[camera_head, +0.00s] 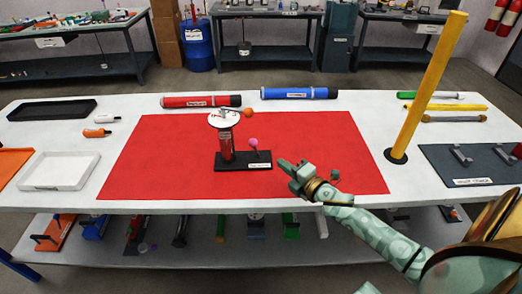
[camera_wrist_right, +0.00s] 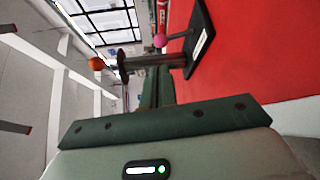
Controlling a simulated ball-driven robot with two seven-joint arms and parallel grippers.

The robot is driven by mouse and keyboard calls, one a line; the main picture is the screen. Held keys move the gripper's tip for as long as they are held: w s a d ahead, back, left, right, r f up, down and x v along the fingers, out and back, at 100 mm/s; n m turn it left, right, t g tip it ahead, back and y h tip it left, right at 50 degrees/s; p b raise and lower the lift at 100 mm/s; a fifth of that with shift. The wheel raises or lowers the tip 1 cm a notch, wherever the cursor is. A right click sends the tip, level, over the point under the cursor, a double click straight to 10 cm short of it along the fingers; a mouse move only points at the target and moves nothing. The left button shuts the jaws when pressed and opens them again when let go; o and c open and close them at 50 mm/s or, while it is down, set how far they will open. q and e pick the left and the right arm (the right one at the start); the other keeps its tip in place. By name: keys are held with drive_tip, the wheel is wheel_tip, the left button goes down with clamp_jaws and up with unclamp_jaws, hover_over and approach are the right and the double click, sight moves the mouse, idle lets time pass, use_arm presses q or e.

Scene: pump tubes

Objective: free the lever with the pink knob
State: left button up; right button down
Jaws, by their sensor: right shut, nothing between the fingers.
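The device stands on a black base plate (camera_head: 258,166) with a white label on the red mat. A lever's pink knob (camera_head: 253,143) sits on a short stem at the base's right side. My right gripper (camera_head: 281,163) is shut and empty, to the right of the base and apart from the pink knob. The right wrist view shows the pink knob (camera_wrist_right: 160,40) and orange knob (camera_wrist_right: 96,64) beyond the fingers. My left gripper is out of view.
A red tube (camera_head: 200,101) and a blue tube (camera_head: 300,93) lie behind the mat. A tall yellow post (camera_head: 430,85) stands at the right. A white tray (camera_head: 60,171) lies at the left. The red mat (camera_head: 160,165) is clear around the device.

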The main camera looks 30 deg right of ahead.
drive_tip(key=b, duration=0.3)
approach(253, 146)
drive_tip(key=w, duration=0.5)
drive_tip(key=shift+w+d+f, duration=0.2)
drive_tip(key=shift+d+f, duration=0.05)
drive_tip(key=shift+f, duration=0.05)
drive_tip(key=shift+w, duration=0.6)
drive_tip(key=shift+w+a+r+p, duration=0.15)
drive_tip(key=shift+r+p, duration=0.05)
drive_tip(key=shift+p, duration=0.2)
drive_tip(key=shift+w+a+r+n+g+p, duration=0.2)
drive_tip(key=shift+w+a+n+g+p, duration=0.3)
drive_tip(key=shift+p, duration=0.6)
drive_tip(key=shift+f+h, duration=0.15)
drive_tip(key=shift+h, duration=0.15)
drive_tip(key=shift+f, duration=0.3)
